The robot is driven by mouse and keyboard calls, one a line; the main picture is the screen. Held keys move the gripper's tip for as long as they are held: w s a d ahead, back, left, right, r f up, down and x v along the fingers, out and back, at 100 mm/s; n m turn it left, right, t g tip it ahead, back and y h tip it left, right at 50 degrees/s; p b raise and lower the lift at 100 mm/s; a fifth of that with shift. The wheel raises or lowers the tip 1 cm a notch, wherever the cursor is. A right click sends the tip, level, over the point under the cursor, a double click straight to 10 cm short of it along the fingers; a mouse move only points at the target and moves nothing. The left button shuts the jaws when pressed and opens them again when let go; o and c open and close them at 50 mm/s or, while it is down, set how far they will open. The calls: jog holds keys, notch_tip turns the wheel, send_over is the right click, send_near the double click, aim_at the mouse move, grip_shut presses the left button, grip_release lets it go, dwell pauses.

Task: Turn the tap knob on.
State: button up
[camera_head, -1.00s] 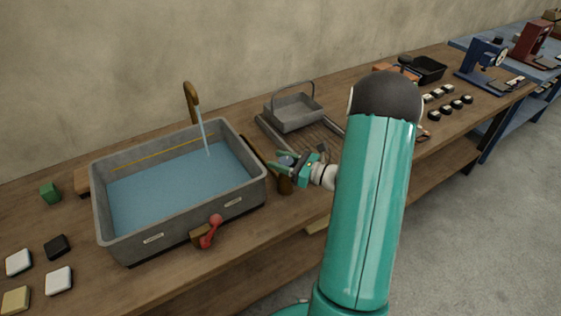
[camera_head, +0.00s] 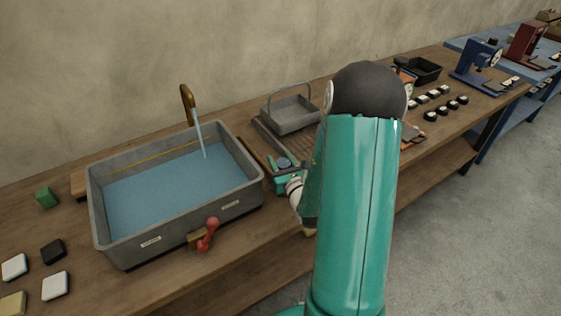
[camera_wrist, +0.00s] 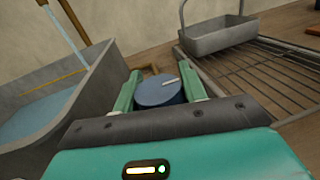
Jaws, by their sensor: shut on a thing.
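The tap knob (camera_wrist: 158,90) is a round blue-grey cap with a white pointer line on top, seen in the wrist view. My gripper (camera_wrist: 162,88) has its two green fingers on either side of the knob and is shut on it. In the head view my gripper (camera_head: 284,168) is at the right side of the basin, partly hidden by my arm. The brass tap spout (camera_head: 187,104) rises behind the basin. A stream of water (camera_head: 200,138) falls from it into the grey basin (camera_head: 180,232), which holds blue water.
A wire rack (camera_wrist: 262,75) and a grey handled basket (camera_head: 291,115) stand just right of the knob. A red-handled lever (camera_head: 209,233) is on the basin's front. Several small blocks lie at the left. A black tray (camera_head: 422,68) sits farther right.

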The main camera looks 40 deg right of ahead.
jog(key=shift+s+h, duration=0.1)
jog(key=shift+h, duration=0.4)
jog(key=o, duration=1)
